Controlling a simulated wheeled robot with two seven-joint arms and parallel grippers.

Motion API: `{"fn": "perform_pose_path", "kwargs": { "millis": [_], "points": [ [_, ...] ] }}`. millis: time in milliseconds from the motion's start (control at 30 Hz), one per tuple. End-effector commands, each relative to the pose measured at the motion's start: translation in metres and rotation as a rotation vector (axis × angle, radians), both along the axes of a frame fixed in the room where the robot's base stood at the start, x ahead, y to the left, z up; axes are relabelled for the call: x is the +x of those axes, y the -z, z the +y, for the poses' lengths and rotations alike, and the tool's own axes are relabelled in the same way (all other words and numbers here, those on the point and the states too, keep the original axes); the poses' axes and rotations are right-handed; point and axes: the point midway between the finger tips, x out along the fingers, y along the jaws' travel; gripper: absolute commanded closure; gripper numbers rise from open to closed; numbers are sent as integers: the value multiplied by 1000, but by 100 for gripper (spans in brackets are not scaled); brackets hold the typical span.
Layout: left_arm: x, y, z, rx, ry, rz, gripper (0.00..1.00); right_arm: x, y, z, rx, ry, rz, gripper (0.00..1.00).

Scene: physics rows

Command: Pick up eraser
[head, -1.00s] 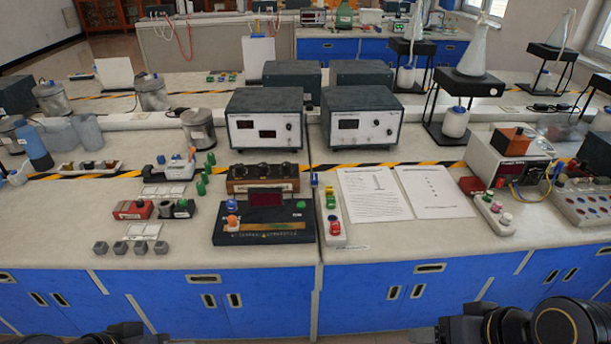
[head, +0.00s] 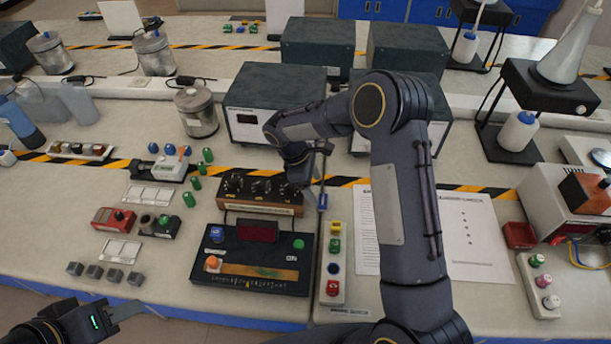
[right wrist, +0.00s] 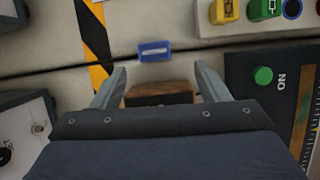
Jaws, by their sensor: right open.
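My right gripper (right wrist: 159,72) is open and empty, pointing down above the bench. In the head view the right gripper (head: 311,184) is beside the eraser, partly hidden by its own wrist. My left gripper (head: 124,311) is low at the bottom left, far from the eraser; its jaw opening is unclear.
A button strip (head: 333,268) stands close in front. Grey meter boxes (head: 268,100) stand behind. Paper sheets (head: 468,235) lie to the right.

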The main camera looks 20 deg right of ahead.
Motion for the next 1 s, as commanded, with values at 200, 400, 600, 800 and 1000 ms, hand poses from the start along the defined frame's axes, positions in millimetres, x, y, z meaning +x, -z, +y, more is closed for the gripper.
{"fn": "perform_pose_path", "kwargs": {
  "millis": [200,400,600,800,1000],
  "points": [
    [0,5,0,0,0,0,64,2,24,0,-19,-37,23,32],
    [0,15,0,0,0,0,64,-1,40,-8,-18,-35,21,32],
    [0,25,0,0,0,0,64,-7,62,-20,-18,-33,23,32],
    [0,35,0,0,0,0,64,-11,82,-28,-17,-34,22,32],
    [0,33,0,0,0,0,64,-11,81,-28,-17,-35,20,32]
  ]
}}
